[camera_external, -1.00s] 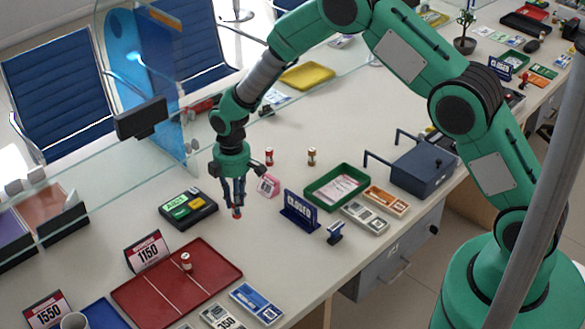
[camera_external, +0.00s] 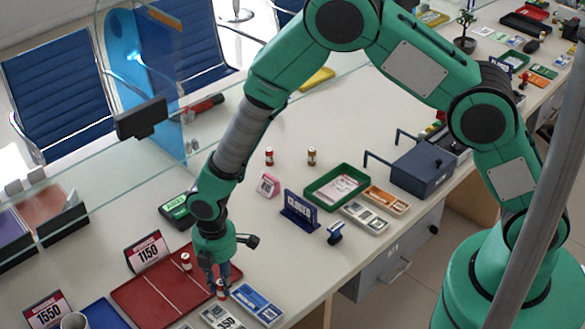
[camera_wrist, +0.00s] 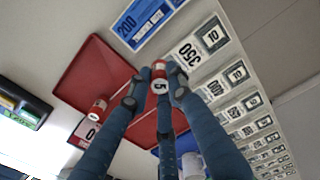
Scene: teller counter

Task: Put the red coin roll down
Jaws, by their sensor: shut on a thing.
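My gripper (camera_external: 219,284) is shut on a red coin roll (camera_external: 221,292) with a white band. In the wrist view the held coin roll (camera_wrist: 160,84) shows a "5" and sits between the fingertips. It is at the right side of the red tray (camera_external: 128,293); I cannot tell whether it touches the surface. A second red-and-white roll (camera_external: 186,262) stands on the tray, left of my gripper; it also shows in the wrist view (camera_wrist: 98,110). Another red roll (camera_external: 269,156) stands farther back on the counter.
A "1150" sign (camera_external: 147,252) stands behind the tray. A blue card (camera_external: 257,303) and a grey "350" card (camera_external: 221,318) lie close to my gripper's right and front. A "CLOSED" sign (camera_external: 299,210) and a green tray (camera_external: 338,188) are farther back.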

